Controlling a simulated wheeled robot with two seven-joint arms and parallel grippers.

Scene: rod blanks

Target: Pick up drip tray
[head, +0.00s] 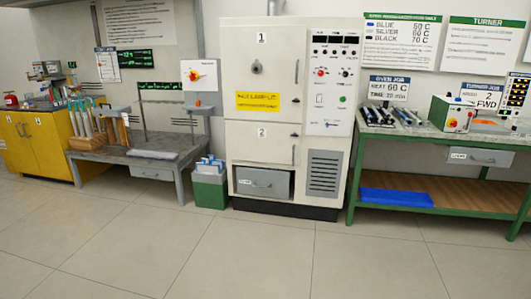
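A flat blue tray (397,199) lies on the wooden lower shelf (470,193) of the green bench at the right, near the shelf's left front. It is the most tray-like thing in view, but no label marks it as the drip tray. Nothing is seen lying on it. Neither of my grippers shows in the head view.
A tall cream oven cabinet (268,145) stands at the centre. A green bin (210,187) stands left of it. A grey bench (165,165) and a yellow cabinet (35,140) are at the left. The green bench top (440,131) carries rods and a turner. The tiled floor in front is clear.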

